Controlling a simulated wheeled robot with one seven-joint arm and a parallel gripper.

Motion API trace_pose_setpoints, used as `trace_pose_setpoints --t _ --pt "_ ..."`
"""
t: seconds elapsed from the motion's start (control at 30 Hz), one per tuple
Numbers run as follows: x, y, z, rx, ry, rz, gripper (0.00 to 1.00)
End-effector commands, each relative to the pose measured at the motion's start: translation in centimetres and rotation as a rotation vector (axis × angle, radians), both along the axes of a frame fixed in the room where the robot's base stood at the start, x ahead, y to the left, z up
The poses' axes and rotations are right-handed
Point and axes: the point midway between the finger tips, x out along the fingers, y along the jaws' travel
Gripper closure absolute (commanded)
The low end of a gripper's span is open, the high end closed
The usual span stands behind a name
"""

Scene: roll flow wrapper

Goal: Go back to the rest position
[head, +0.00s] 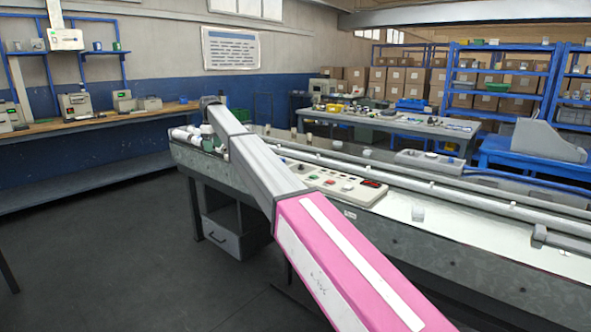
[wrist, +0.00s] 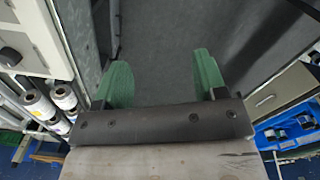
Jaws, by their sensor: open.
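My gripper (wrist: 162,82) shows in the wrist view with two green fingers spread apart. It is open, and nothing is between the fingers; dark grey floor shows behind them. In the head view my pink and grey arm reaches from the lower right toward the left end of the long machine bench (head: 455,225). The gripper itself is mostly hidden there behind the arm's far end.
A control panel (head: 345,189) with buttons sits on the bench beside my arm. White rolls (wrist: 40,105) are at the left of the wrist view, and a blue tray (wrist: 290,131) is at the right. Dark floor (head: 105,245) is clear at the left.

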Motion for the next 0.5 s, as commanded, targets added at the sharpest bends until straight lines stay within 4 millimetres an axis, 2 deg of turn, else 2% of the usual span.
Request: trace_pose_setpoints --t 0.07,0.27,0.5 --pt "0.0 0.0 0.0 0.0 0.0 0.0 0.35" --pt "-0.5 -2.4 -2.2 -0.001 0.001 -0.04 0.35" --pt "-1.4 -6.3 -5.8 -0.001 0.001 -0.107 0.35"
